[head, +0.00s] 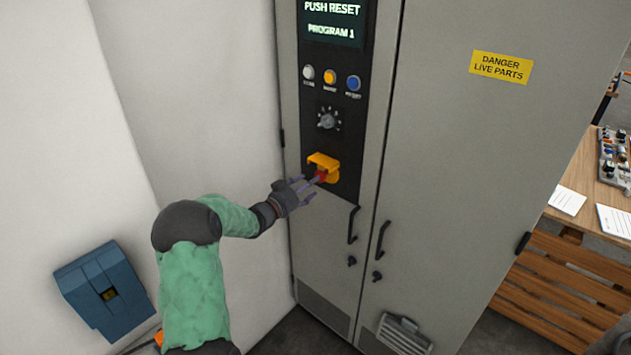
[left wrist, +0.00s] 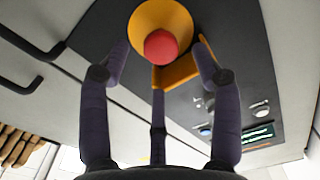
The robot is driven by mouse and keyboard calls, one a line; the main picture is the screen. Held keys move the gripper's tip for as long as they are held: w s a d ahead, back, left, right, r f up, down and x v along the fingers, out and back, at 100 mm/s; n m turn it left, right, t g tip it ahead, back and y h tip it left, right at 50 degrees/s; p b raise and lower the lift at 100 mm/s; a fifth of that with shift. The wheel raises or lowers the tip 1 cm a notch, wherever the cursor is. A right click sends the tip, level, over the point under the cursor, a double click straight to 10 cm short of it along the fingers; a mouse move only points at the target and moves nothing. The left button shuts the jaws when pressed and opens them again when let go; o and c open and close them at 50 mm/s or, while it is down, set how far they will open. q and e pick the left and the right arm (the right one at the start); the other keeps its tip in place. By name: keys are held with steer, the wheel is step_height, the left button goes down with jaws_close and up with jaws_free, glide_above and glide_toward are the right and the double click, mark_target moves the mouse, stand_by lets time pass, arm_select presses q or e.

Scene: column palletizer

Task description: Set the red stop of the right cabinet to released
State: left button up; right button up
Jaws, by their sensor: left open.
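The red stop (left wrist: 161,47) is a round red button on a yellow base (left wrist: 145,22) on the dark control panel of the cabinet (head: 430,150). In the head view the red stop (head: 319,177) shows only in part, under a yellow guard (head: 324,163). My left gripper (head: 303,186) is in front of it, with its fingers at the button. In the left wrist view my left gripper (left wrist: 160,65) is open, its fingers spread around the red button without visibly closing on it. Whether a fingertip touches it I cannot tell. My right gripper is not in view.
Above the stop are a rotary knob (head: 328,119), white, orange and blue buttons (head: 330,77) and a screen (head: 332,22) reading "PUSH RESET, PROGRAM 1". Black door handles (head: 353,225) stick out below. A blue box (head: 105,290) is on the left wall. A wooden bench (head: 590,185) stands right.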

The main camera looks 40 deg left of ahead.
arm_select(q)
steer(key=s, duration=0.7)
steer(key=shift+s, duration=0.1)
steer(key=w+d+f+n+g, duration=0.1)
steer(key=w+d+f+n, duration=0.1)
steer(key=d+f, duration=0.4)
steer(key=w+d+f+n+g, duration=0.1)
steer(key=w+d+f+g, duration=0.2)
steer(key=f, duration=0.4)
steer(key=s+d+f+n+g+h, duration=0.2)
steer(key=s+d+f+g, duration=0.15)
steer(key=d+f, duration=1.2)
steer(key=s+d+f+g+h, duration=0.1)
steer(key=s+d+f+g, duration=0.4)
steer(key=s+d, duration=0.6)
steer(key=s+d+f+g+h, duration=0.1)
steer(key=s+d+f+g, duration=0.4)
steer(key=s+d, duration=0.6)
step_height(320, 180, down, 2)
steer(key=shift+s, duration=1.2)
